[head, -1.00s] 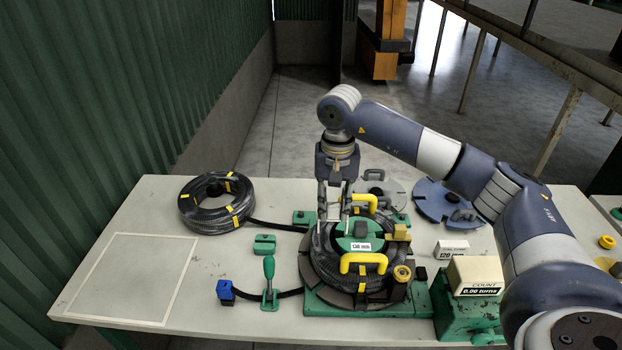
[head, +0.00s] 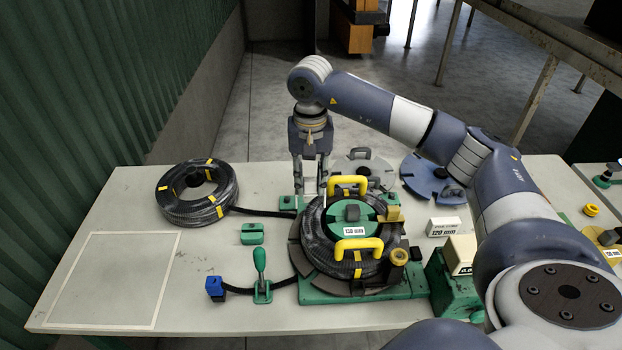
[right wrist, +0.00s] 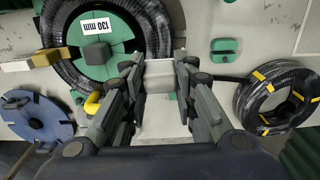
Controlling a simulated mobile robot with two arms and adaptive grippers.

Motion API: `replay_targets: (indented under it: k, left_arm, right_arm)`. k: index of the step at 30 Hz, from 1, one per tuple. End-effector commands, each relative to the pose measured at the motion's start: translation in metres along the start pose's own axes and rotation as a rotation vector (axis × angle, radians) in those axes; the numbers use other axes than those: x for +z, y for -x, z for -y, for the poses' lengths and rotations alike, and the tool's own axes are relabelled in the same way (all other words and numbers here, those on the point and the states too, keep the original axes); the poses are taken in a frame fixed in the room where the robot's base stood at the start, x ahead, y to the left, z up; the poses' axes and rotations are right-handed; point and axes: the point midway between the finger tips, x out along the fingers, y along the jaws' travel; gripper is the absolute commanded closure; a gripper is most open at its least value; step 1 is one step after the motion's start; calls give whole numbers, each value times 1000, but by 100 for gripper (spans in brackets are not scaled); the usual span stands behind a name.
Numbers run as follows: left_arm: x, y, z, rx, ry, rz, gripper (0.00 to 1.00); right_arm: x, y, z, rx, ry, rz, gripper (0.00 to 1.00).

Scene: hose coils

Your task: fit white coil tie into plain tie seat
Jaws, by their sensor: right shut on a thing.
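My right gripper (head: 310,190) points down at the back left edge of the winding fixture, beside the black hose coil (head: 316,232). In the right wrist view, its fingers (right wrist: 160,72) are shut on a small white piece, the white coil tie (right wrist: 159,77). The coil sits around a green hub (head: 350,221) labelled 130 mm, which also shows in the right wrist view (right wrist: 120,42). Two yellow handles (head: 358,245) arch over the coil, front and back. I cannot single out the plain tie seat. My left gripper is not in view.
A finished hose coil with yellow bands (head: 196,214) lies at the back left. A green lever clamp (head: 261,290) and a small green block (head: 252,234) stand left of the fixture. A blue disc (head: 430,178) lies at the back right. The outlined table area (head: 110,285) is empty.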

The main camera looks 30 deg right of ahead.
Motion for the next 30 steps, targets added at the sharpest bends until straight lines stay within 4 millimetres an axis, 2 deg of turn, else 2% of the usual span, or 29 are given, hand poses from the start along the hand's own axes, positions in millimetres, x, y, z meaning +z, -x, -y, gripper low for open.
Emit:
replay_targets:
  k: [3, 6, 18, 23, 30]
  left_arm:
    - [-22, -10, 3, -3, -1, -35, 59]
    - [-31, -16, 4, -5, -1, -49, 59]
    - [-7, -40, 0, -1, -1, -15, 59]
    - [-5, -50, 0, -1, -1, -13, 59]
    - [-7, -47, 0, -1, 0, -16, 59]
  right_arm:
    - [0, -11, 0, 0, -1, 0, 100]
    - [0, -18, 0, 0, -1, 0, 100]
    - [0, -46, 0, 0, -1, 0, 100]
    - [0, -57, 0, 0, -1, 0, 100]
    - [0, -54, 0, -1, -1, 0, 100]
